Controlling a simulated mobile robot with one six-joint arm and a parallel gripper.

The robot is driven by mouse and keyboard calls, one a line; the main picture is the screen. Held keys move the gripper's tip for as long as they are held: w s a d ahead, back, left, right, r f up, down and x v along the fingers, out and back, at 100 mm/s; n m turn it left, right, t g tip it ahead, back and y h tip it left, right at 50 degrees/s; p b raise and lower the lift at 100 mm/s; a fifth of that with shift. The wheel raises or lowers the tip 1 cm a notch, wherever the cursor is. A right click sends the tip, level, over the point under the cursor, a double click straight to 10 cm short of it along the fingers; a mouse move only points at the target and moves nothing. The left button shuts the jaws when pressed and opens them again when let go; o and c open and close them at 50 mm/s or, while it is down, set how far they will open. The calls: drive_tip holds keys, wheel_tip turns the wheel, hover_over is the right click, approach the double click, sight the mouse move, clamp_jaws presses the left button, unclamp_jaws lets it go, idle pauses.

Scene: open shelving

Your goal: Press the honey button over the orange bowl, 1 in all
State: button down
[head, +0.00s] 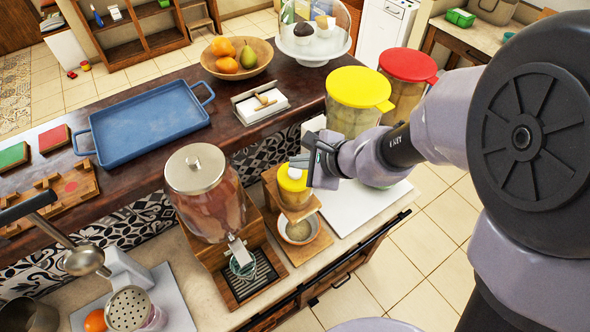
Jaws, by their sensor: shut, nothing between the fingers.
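A small dispenser with a yellow top (293,179) sits in a wooden stand (291,213) on the lower counter. A small bowl with an orange-brown rim (317,231) stands under it, with pale contents inside. I cannot make out a separate honey button; my gripper hides part of the dispenser's right side. My gripper (312,160) is shut and empty, right at the upper right of the yellow top. I cannot tell whether it touches the top.
A large glass drink dispenser (206,195) stands just left. Tall jars with a yellow lid (359,87) and a red lid (408,65) stand behind my gripper. A white board (362,205) lies to the right, mostly bare. A blue tray (148,123) lies on the raised ledge.

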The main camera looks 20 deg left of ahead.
sight(298, 174)
drive_tip(key=shift+f, duration=0.15)
drive_tip(key=shift+f+b, duration=0.25)
drive_tip(key=shift+b, duration=0.4)
drive_tip(key=shift+f+b, duration=0.65)
drive_tip(key=shift+b, duration=0.1)
idle(0.5)
idle(0.4)
drive_tip(key=shift+r+p, duration=0.8)
drive_tip(key=shift+r, duration=0.25)
drive_tip(key=shift+r, duration=0.1)
wheel_tip(298, 174, up, 5)
drive_tip(key=p, duration=0.4)
